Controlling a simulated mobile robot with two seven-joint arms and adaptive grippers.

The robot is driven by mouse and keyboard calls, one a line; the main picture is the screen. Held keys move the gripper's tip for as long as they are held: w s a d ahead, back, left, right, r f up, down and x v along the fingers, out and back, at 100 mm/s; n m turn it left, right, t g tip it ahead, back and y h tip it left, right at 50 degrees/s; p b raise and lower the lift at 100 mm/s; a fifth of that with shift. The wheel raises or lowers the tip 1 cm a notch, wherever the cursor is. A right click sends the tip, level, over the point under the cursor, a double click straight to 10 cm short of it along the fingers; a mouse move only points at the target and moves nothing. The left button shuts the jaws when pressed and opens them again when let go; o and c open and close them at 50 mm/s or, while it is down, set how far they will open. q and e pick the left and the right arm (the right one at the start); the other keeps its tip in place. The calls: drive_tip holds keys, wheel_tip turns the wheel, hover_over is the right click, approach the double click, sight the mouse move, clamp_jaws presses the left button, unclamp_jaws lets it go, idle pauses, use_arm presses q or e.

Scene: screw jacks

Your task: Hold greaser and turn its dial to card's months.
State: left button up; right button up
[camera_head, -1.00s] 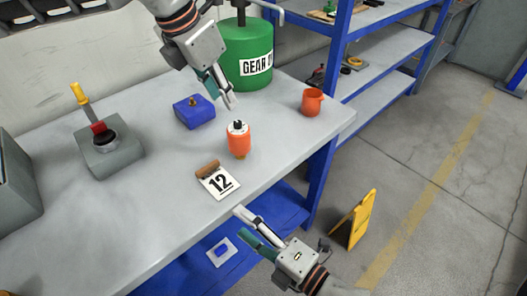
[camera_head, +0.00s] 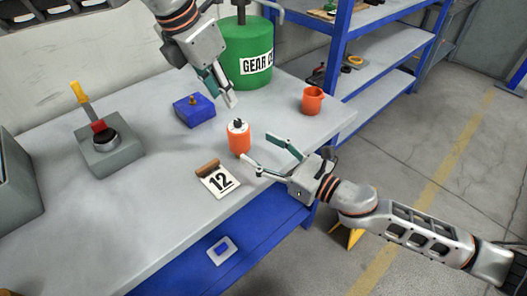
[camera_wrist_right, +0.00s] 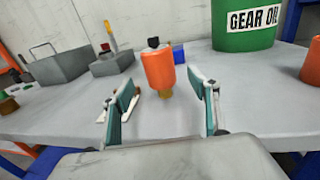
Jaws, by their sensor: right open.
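The greaser is an orange cylinder (camera_head: 239,141) with a white top and a black dial (camera_head: 238,123). It stands upright on the bench; it also shows in the right wrist view (camera_wrist_right: 158,72), ahead of and between my fingers.
A blue block (camera_head: 194,112) stands behind left of the greaser, an orange cup (camera_head: 312,100) to the right. A green gear oil drum (camera_head: 245,55) stands at the back. A grey box with a yellow-handled lever (camera_head: 108,150) is at left. The bench (camera_head: 150,215) front left is clear.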

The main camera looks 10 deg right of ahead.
sight(248, 143)
drive_tip(key=x, duration=0.7)
drive_tip(key=shift+w+a, duration=0.15)
drive_tip(key=shift+a, duration=0.05)
drive_tip(key=c, duration=1.4)
